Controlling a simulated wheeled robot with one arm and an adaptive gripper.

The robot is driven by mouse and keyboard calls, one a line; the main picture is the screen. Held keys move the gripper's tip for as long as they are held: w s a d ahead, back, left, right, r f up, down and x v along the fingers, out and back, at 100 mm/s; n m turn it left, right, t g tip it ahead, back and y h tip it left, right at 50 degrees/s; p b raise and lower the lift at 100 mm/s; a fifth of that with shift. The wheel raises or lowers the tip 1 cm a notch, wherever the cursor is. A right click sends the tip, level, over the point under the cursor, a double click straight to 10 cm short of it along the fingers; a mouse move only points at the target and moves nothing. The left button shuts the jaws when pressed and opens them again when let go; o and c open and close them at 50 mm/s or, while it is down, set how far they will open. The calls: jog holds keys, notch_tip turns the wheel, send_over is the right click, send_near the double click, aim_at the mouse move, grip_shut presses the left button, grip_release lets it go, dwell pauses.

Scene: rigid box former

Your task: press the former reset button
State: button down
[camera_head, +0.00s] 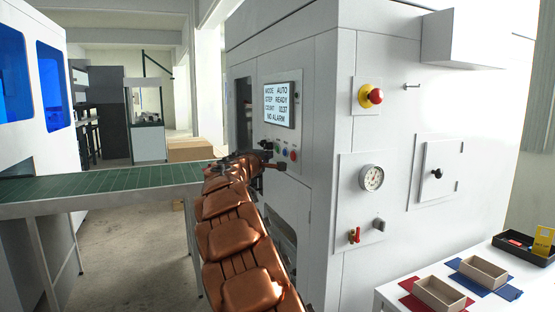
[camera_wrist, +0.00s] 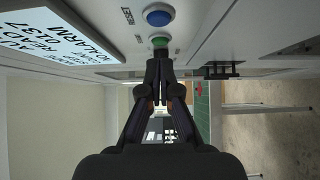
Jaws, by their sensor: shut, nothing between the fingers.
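The control panel on the white former has a screen (camera_head: 280,103) reading MODE AUTO, STEP READY and NO ALARM. Below it is a short row of buttons, including a blue button (camera_head: 285,152) and a red button (camera_head: 293,155). In the wrist view the blue button (camera_wrist: 158,17) has a small label that seems to read RESET. A green button (camera_wrist: 160,41) shows just beyond my fingertips. My gripper (camera_head: 268,161) is shut and empty in front of the panel, below the screen. In the wrist view its fingertips (camera_wrist: 161,62) overlap the green button's edge; contact cannot be told.
A red emergency knob (camera_head: 375,96), a gauge (camera_head: 371,177) and a red valve (camera_head: 354,236) are on the right-hand face. A green conveyor (camera_head: 110,179) runs to the former at left. A white table (camera_head: 395,294) with trays stands at lower right.

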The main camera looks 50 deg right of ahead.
jog(key=b+v, duration=0.2)
jog(key=v, duration=0.7)
jog(key=shift+b, duration=0.35)
jog(key=s+a+f+m+g+y+p, duration=0.1)
jog(key=s+a+f+y, duration=0.4)
jog(key=s+a+f, duration=0.5)
jog(key=s+a+f+m+g+y+p, duration=0.1)
jog(key=s+a+f+g+y, duration=0.2)
jog(key=a, duration=2)
jog(key=s+a+f+m+g+y+p, duration=0.1)
jog(key=s+a+f+g+y, duration=0.2)
jog(key=s+a+f+y, duration=0.6)
jog(key=s+a+f, duration=0.3)
jog(key=s+f, duration=0.1)
jog(key=s, duration=0.3)
jog(key=s+a+f, duration=0.4)
jog(key=s, duration=0.4)
jog(key=shift+a+f, duration=0.3)
jog(key=shift+f, duration=0.1)
